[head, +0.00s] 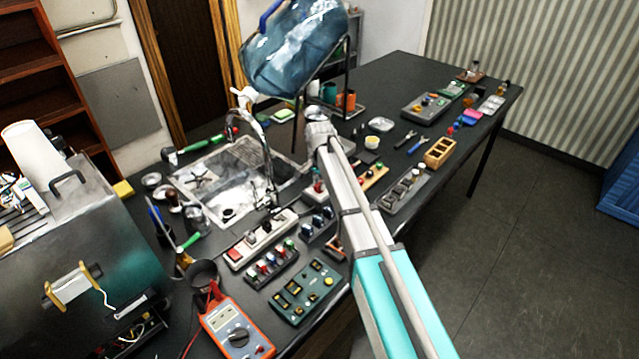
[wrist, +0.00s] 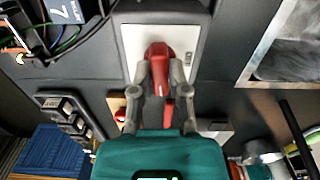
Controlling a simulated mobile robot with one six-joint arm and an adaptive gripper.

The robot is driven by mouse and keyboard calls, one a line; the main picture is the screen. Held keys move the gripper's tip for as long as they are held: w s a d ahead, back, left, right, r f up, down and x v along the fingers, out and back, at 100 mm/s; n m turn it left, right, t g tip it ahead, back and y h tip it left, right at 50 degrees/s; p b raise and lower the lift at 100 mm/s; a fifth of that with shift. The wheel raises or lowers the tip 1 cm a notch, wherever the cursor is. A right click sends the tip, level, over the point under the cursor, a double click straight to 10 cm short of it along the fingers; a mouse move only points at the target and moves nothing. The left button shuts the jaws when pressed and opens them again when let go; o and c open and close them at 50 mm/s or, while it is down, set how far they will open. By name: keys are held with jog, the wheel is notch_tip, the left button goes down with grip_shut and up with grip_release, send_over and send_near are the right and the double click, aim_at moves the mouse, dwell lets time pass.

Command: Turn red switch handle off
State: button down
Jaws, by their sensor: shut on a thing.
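The red switch handle (wrist: 158,52) stands on a white switch plate (wrist: 128,48) in a dark grey frame, in the wrist view. My gripper (wrist: 160,70) is shut on the handle, with one grey finger on each side of it. The handle's upper end shows beyond the fingertips. A smaller red piece (wrist: 168,112) shows between the finger linkages; I cannot tell what it belongs to. In the head view, my arm hides the switch and I cannot make out the fingers.
A sink (head: 225,175) lies left of my arm, with a large blue water bottle (head: 300,45) on a stand behind it. Switch panels, a green board (head: 303,291) and an orange multimeter (head: 237,330) crowd the near bench. Open floor lies to the right.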

jog(key=n, duration=0.4)
jog(key=shift+n, duration=0.3)
jog(key=n, duration=0.9)
jog(key=shift+n, duration=1.8)
jog(key=c, duration=0.6)
grip_release()
jog(key=shift+m, duration=0.4)
